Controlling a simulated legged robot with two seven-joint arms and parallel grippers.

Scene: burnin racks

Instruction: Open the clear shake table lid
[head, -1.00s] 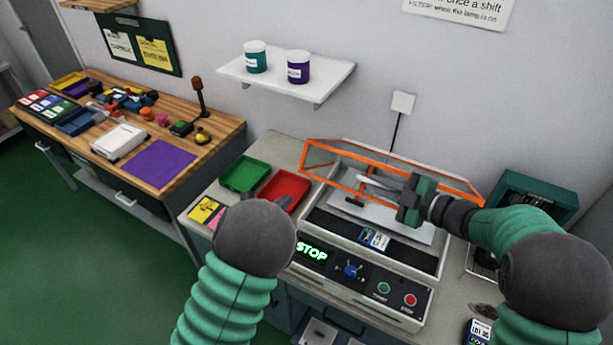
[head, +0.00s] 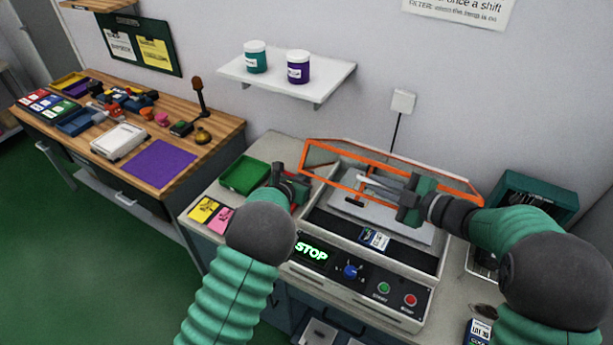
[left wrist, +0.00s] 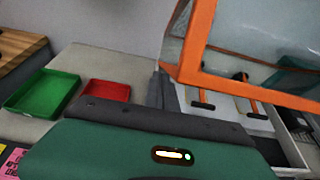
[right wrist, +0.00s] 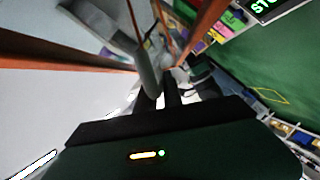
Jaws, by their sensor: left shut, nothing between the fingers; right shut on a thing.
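The clear shake table lid (head: 322,144) has an orange frame and stands raised and tilted over the shake table (head: 318,218) in the head view. Its orange corner fills the upper middle of the left wrist view (left wrist: 198,45). My right gripper (head: 368,184) is over the table at the lid, shut on a grey bar (right wrist: 148,72) that looks like part of the lid; the exact contact is hard to see. My left gripper (head: 290,176) is shut and empty, just left of the lid's left end, in front of the red tray. Whether it touches the lid is unclear.
A green tray (head: 243,176) and a mostly hidden red tray (left wrist: 106,90) lie left of the machine. The front panel shows STOP (head: 311,253), a blue knob (head: 351,271) and two buttons. A teal rack (head: 535,195) stands right. A wall shelf (head: 330,82) holds two jars.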

